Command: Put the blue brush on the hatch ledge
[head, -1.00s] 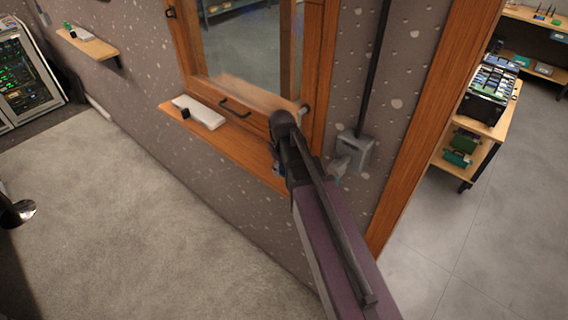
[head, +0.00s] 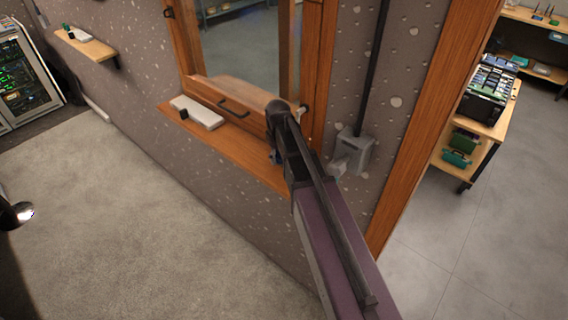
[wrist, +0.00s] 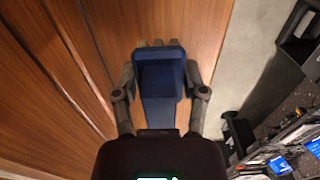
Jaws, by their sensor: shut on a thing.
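The blue brush (wrist: 160,108) is held between the two fingers of my gripper (wrist: 160,76) in the wrist view, with its pale bristle end pointing away from the wrist. Wood of the hatch ledge (wrist: 207,35) shows beneath and around it. I cannot tell whether the brush touches the wood. In the head view the ledge (head: 232,152) is a wooden shelf under the hatch window. My arm's end is over its right part. The arm hides most of the gripper and the brush there.
A white flat box (head: 197,112) and a small black object (head: 184,114) sit on the ledge's left part. The hatch frame with a dark handle (head: 233,107) rises behind. A grey wall box (head: 353,153) is right of my arm. The ledge's middle is clear.

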